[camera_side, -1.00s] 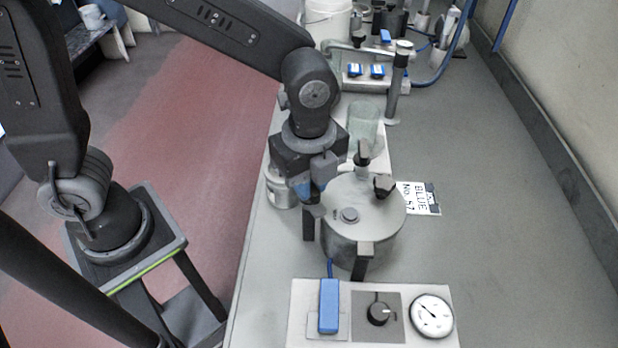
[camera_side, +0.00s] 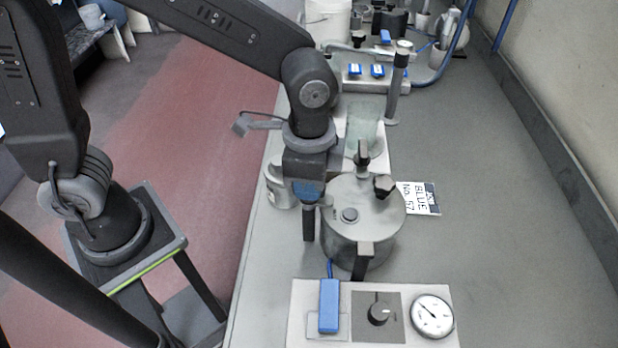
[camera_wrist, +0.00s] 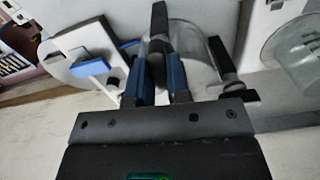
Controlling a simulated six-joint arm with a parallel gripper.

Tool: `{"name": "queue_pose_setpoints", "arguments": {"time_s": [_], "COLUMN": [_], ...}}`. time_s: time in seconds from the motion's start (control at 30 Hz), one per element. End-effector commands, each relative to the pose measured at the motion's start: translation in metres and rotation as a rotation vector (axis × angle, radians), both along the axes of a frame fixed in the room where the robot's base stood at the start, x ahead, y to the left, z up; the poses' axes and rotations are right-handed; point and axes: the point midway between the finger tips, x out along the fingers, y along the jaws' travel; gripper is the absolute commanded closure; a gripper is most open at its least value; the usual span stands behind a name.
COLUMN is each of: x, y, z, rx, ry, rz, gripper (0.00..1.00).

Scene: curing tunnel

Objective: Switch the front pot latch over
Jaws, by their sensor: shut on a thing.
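A grey round pot (camera_side: 345,236) with a flat lid (camera_side: 350,190) stands on the bench. Black latches sit around its rim: one at the near side (camera_side: 364,252), one at the back (camera_side: 363,155), one on the right (camera_side: 383,185). My gripper (camera_side: 307,198) points down at the pot's left side, shut on the black latch (camera_side: 308,226) there, whose lower part hangs below the fingers. In the wrist view my gripper's blue fingers (camera_wrist: 160,82) straddle this dark latch, with the pot (camera_wrist: 192,40) beyond. The grip point is partly hidden.
A panel (camera_side: 300,300) with a blue switch (camera_side: 329,305), a black knob (camera_side: 378,313) and a dial (camera_side: 432,316) lies in front of the pot. A glass jar (camera_side: 365,125) and a post (camera_side: 397,85) stand behind.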

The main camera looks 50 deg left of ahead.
Motion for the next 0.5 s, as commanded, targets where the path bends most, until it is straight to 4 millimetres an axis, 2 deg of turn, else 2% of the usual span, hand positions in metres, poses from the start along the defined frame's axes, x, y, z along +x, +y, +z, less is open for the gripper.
{"name": "queue_pose_setpoints", "arguments": {"time_s": [0.5], "x": [0.0004], "y": [-0.0002], "z": [0.0012], "rx": [-0.002], "ry": [-0.001], "rz": [0.116], "gripper": [1.00]}}
